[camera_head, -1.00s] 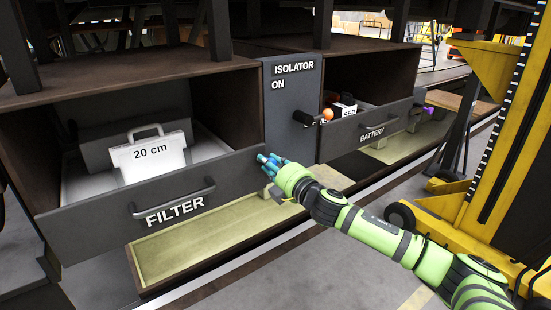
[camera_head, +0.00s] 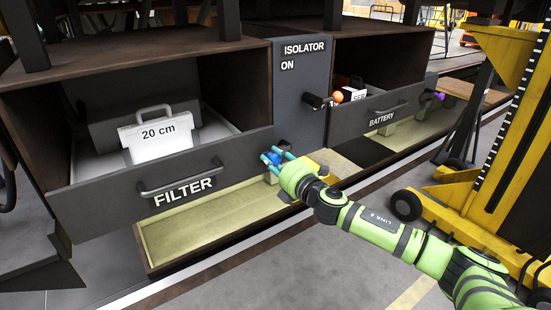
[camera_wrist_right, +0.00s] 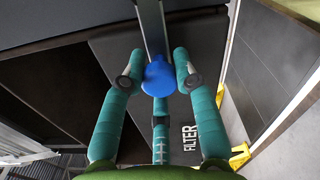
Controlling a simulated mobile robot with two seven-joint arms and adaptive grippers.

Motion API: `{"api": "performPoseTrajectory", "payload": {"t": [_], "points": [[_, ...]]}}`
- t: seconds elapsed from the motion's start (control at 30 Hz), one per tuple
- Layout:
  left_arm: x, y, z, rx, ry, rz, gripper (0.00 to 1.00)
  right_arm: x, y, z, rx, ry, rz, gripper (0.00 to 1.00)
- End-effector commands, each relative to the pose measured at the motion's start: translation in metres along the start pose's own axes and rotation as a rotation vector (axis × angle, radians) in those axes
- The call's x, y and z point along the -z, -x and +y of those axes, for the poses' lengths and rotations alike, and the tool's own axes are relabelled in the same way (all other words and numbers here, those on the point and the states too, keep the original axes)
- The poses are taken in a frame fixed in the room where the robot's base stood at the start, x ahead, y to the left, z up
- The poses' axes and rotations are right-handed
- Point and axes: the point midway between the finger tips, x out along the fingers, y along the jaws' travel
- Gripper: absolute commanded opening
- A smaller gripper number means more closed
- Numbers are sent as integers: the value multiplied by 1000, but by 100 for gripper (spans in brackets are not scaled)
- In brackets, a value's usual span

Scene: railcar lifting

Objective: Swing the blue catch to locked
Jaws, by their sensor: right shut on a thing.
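The blue catch's round blue knob (camera_wrist_right: 158,76) sits between the teal fingers of my right gripper (camera_wrist_right: 155,72) in the right wrist view, at the end of a grey bar. In the head view the knob (camera_head: 277,158) is mostly covered by the fingers of my right gripper (camera_head: 272,157), at the lower right corner of the FILTER drawer (camera_head: 110,205). The right gripper is shut on the blue catch. My left gripper is not in view.
A yellow lift (camera_head: 500,160) stands at right. A shallow green-lined tray (camera_head: 195,228) lies below.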

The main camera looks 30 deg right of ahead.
Motion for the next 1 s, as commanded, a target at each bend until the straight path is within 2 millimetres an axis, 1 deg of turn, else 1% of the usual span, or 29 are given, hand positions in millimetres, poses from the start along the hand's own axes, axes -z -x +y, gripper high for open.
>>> {"api": "performPoseTrajectory", "payload": {"t": [0.03,0.43,0.47,0.5,0.87,1.0], "points": [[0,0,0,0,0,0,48,10,1,-5,5,-2,20,0],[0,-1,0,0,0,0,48,10,2,-7,8,3,21,0],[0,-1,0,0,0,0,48,10,2,-7,8,3,21,38],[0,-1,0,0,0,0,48,10,2,-7,8,3,20,52],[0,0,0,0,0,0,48,5,1,-4,6,8,10,52],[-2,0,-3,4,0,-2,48,4,2,-4,5,9,8,52]]}}
